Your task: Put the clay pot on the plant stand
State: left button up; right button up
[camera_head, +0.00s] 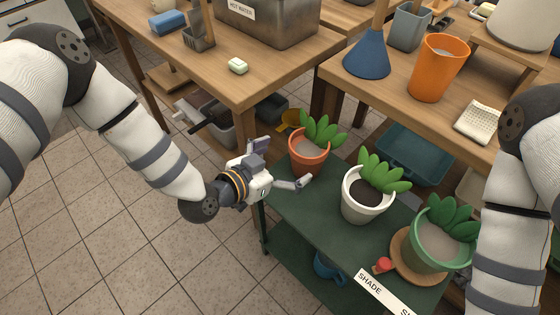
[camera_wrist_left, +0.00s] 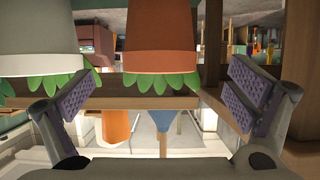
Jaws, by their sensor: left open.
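The clay pot (camera_head: 309,160), terracotta with a green succulent, stands at the far left corner of the dark green plant stand (camera_head: 315,212). My left gripper (camera_head: 281,166) is open just left of this pot, with its fingers pointing towards it. In the left wrist view, which appears upside down, the clay pot (camera_wrist_left: 160,45) shows ahead between the spread fingers (camera_wrist_left: 163,80), apart from both pads. My right arm (camera_head: 515,205) is at the right edge; its gripper is out of frame.
A white pot (camera_head: 358,205) stands right of the clay pot, and a green pot (camera_head: 432,250) sits on a round wooden board (camera_head: 398,246). A SHADE sign (camera_head: 385,292) is on the stand's front. Wooden tables (camera_head: 350,82) rise behind. Tiled floor is clear at left.

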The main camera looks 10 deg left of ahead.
pick_arm(q)
jog(key=s+a+f+n+g+y, duration=0.1)
jog(key=s+a+f+g, duration=0.2)
jog(key=s, duration=0.5)
jog(key=s+a+f+n+g+y, duration=0.1)
jog(key=s+f+n+g+y, duration=0.15)
jog(key=s+f, duration=0.45)
jog(key=s+a+n+g+y, duration=0.1)
jog(key=s+a, duration=0.3)
jog(key=s, duration=0.4)
jog(key=s+a+n+g+y, duration=0.2)
jog(key=s+a+g, duration=0.2)
jog(key=s, duration=0.4)
jog(key=s+a+r+n+g+y, duration=0.1)
jog(key=s+a+g, duration=0.2)
jog(key=s+a, duration=0.2)
jog(key=s, duration=0.3)
jog(key=shift+s, duration=0.15)
